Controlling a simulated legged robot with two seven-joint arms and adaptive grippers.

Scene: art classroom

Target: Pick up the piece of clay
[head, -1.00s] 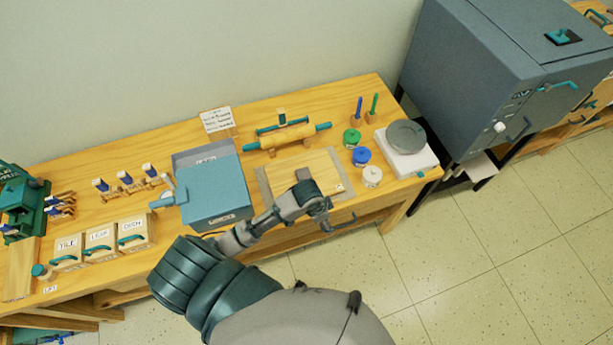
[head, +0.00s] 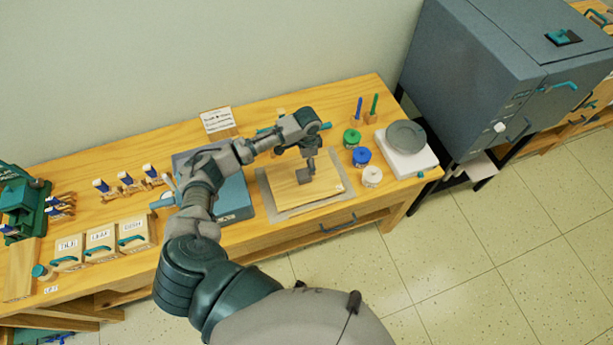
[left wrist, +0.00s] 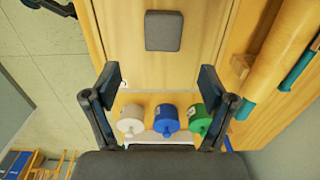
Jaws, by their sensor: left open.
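The piece of clay is a dark grey, flat square block (head: 304,177) lying on the wooden board (head: 330,184). In the left wrist view the clay (left wrist: 163,31) lies at the top centre, beyond the open fingertips and roughly centred between them. My left gripper (head: 311,158) points down over the board close to the clay in the head view. In the left wrist view the left gripper (left wrist: 158,82) is open with nothing between its fingers. My right gripper is not in view.
White (head: 372,176), blue (head: 361,156) and green (head: 352,137) jars stand just right of the board. A scale (head: 412,164) stands farther right. A blue-grey box (head: 235,195) is left of the board. A rolling pin (left wrist: 275,55) lies behind it, mostly hidden by my arm in the head view.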

